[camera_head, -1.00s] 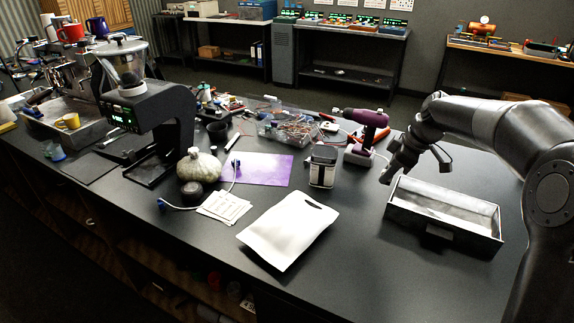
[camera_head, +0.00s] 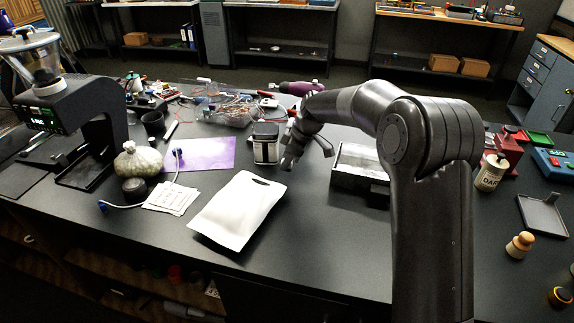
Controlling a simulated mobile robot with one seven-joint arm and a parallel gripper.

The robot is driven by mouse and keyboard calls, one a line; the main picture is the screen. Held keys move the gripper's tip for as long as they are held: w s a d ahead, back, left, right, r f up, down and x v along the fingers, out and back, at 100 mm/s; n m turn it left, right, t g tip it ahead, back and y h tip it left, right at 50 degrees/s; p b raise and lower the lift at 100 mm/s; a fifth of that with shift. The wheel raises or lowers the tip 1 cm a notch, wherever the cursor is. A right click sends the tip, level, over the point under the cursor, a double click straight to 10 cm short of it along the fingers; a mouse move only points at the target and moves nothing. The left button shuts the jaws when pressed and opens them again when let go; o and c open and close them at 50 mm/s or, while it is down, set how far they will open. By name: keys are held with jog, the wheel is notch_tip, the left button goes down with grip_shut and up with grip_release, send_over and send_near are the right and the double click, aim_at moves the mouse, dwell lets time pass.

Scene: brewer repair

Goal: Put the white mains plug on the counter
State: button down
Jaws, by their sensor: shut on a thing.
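My gripper (camera_head: 289,163) is over the middle of the black counter (camera_head: 290,240), pointing down, just right of a black-and-white canister (camera_head: 266,145). Its fingers are dark and small in this view. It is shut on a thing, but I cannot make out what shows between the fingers. I cannot pick out a white mains plug anywhere. A white cable (camera_head: 130,206) with blue ends lies on the counter at the left, partly by the purple mat (camera_head: 212,153).
A white pouch (camera_head: 236,209) lies left of and nearer than my gripper. A grey metal tray (camera_head: 345,180) is to the right, partly behind my arm. A purple drill (camera_head: 300,88) is behind. The counter's front middle is clear.

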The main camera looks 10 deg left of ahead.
jog(key=shift+f, duration=0.85)
jog(key=c, duration=1.4)
grip_release()
jog(key=shift+f, duration=0.1)
jog(key=shift+o, duration=0.2)
